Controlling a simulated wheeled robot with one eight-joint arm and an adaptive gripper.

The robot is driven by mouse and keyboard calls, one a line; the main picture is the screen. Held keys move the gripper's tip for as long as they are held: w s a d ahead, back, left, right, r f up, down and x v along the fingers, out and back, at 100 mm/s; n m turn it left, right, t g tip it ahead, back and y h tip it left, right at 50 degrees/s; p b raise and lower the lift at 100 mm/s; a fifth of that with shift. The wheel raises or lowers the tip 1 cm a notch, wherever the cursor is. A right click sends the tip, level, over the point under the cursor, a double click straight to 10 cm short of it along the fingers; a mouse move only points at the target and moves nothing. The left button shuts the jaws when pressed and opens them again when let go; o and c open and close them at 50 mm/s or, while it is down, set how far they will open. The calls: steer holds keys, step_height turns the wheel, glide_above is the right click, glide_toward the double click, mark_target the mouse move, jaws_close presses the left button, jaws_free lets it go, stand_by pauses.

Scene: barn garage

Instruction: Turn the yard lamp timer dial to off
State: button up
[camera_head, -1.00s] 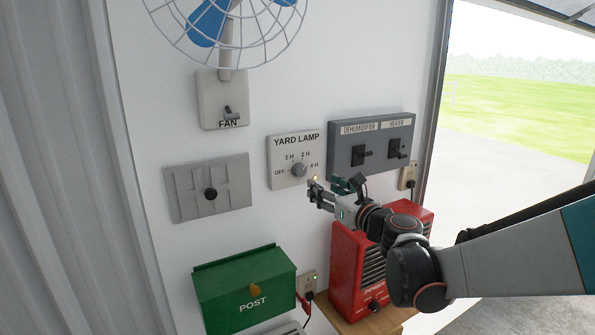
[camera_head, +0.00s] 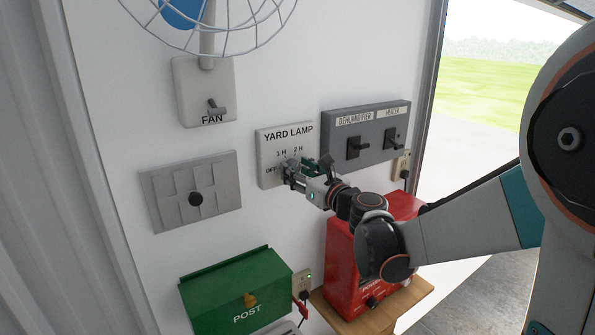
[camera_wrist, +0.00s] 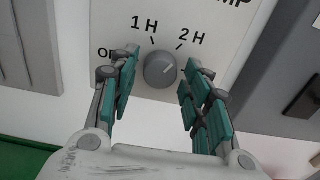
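The yard lamp timer is a white plate (camera_head: 268,146) on the wall with a round grey dial. In the wrist view the dial (camera_wrist: 160,70) sits below the 1 H and 2 H marks, and a faint line on its face points up and right. OFF is at its left, partly covered by a finger; the 4 H mark is hidden. My gripper (camera_wrist: 162,74) is open, with one teal-padded finger on each side of the dial and visible gaps to it. In the head view my gripper (camera_head: 291,171) covers most of the dial.
A grey box with dehumidifier and heater switches (camera_head: 366,138) is close on the right. A fan switch (camera_head: 207,92) is up left, a grey panel with a black knob (camera_head: 192,190) left. A green post box (camera_head: 237,294) and red heater-like unit (camera_head: 343,262) are below.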

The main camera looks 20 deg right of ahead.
steer(key=c, duration=0.6)
steer(key=shift+n, duration=0.4)
steer(key=n+b, duration=0.5)
steer(key=n, duration=1.2)
steer(key=shift+b, duration=0.35)
steer(key=n, duration=0.6)
steer(key=shift+r+b, duration=0.1)
steer(key=shift+b, duration=0.3)
